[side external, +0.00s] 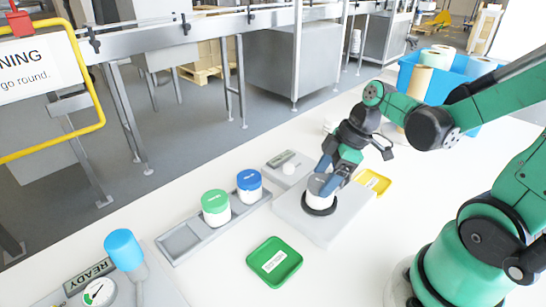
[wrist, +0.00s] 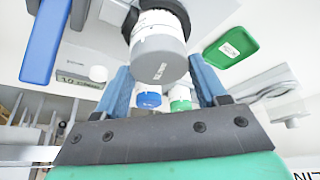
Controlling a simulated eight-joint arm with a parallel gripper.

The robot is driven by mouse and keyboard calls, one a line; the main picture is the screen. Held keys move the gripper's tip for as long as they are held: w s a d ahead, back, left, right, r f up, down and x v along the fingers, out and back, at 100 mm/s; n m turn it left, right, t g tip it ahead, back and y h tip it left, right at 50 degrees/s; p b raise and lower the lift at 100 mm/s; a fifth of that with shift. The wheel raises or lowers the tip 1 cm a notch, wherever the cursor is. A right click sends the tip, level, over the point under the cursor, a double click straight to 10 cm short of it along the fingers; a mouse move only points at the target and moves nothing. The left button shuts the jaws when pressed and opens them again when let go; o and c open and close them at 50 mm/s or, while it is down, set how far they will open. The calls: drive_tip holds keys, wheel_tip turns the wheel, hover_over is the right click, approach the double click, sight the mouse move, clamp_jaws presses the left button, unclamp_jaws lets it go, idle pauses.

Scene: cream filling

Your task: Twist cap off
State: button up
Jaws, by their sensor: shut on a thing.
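A white jar (side external: 320,200) with a grey cap (side external: 317,182) stands upright in a black ring (side external: 320,210) on a pale grey block. My gripper (side external: 323,177) comes down from the upper right, with its blue fingers at the cap. In the wrist view, the grey cap (wrist: 160,66) sits between the two fingertips, and the jar body (wrist: 158,22) is beyond it. The gripper is shut on the cap. The cap is still on the jar; the far finger's contact is partly hidden in the side view.
A grey tray (side external: 180,243) holds a green-capped jar (side external: 216,207) and a blue-capped jar (side external: 249,186). A green tray (side external: 274,263) lies in front, and a yellow tray (side external: 377,181) behind the gripper. A gauge (side external: 98,292) is at front left. A blue bin (side external: 455,82) stands behind.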

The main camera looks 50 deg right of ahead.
drive_tip(key=shift+s+n+g, duration=0.1)
drive_tip(key=shift+n+g, duration=0.2)
drive_tip(key=shift+n, duration=0.4)
drive_tip(key=n+g, duration=0.1)
drive_tip(key=n, duration=0.2)
drive_tip(key=n+g+y, duration=0.1)
drive_tip(key=n, duration=0.1)
drive_tip(key=shift+n, duration=0.4)
drive_tip(key=n, duration=0.2)
drive_tip(key=n+g, duration=0.1)
drive_tip(key=n, duration=0.1)
drive_tip(key=n+g, duration=0.1)
drive_tip(key=shift+w+d+n, duration=0.1)
drive_tip(key=shift+w+n, duration=0.15)
drive_tip(key=shift+n, duration=0.15)
drive_tip(key=o, duration=1.2)
